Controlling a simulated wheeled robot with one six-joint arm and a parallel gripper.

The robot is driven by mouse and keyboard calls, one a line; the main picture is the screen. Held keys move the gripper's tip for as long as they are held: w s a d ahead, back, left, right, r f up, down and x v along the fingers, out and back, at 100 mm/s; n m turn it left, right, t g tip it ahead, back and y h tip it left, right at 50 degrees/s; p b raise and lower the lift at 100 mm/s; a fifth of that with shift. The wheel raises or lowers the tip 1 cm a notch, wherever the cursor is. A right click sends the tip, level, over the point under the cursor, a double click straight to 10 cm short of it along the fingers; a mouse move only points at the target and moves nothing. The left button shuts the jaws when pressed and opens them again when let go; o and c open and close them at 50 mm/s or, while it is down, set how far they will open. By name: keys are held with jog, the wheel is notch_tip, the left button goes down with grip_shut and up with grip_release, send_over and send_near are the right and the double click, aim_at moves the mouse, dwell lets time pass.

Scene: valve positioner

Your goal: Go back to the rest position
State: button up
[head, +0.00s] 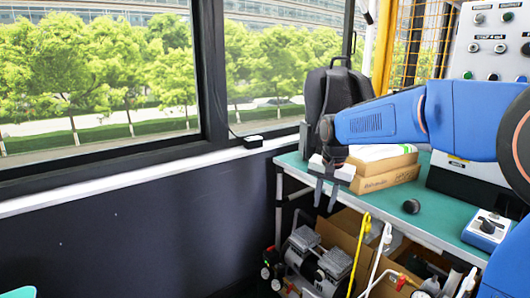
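My gripper (326,194) hangs at the end of my blue arm, fingers pointing down, near the left end of the green-topped table (432,222). Its two dark fingers show a gap between them, with nothing seen in it. The gripper is in front of the cardboard boxes; I cannot tell whether it touches anything. A small blue and white device with a black knob (487,228) sits at the table's right side, apart from the gripper. A dark round knob-like piece (411,206) lies on the table between them.
Stacked cardboard boxes (385,178) and a black backpack (335,92) stand on the table. A control panel (492,45) with buttons rises at the right. Below are a compressor (318,262), hoses and a carton. A dark wall (130,235) with windows runs along the left.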

jog(key=s+d+r+n+t, duration=0.15)
jog(key=s+d, duration=0.25)
jog(key=s, duration=0.6)
jog(key=s+d+n, duration=0.2)
jog(key=s+d, duration=0.1)
jog(key=s, duration=0.7)
jog(key=s+d+f+n, duration=0.1)
jog(key=s+f, duration=0.1)
jog(key=s, duration=0.5)
jog(key=s+d+f+n+t, duration=0.1)
jog(key=s+d+f, duration=0.1)
jog(key=s, duration=0.5)
jog(key=shift+s+f, duration=0.4)
jog(key=shift+f, duration=0.4)
jog(key=shift+n, duration=0.25)
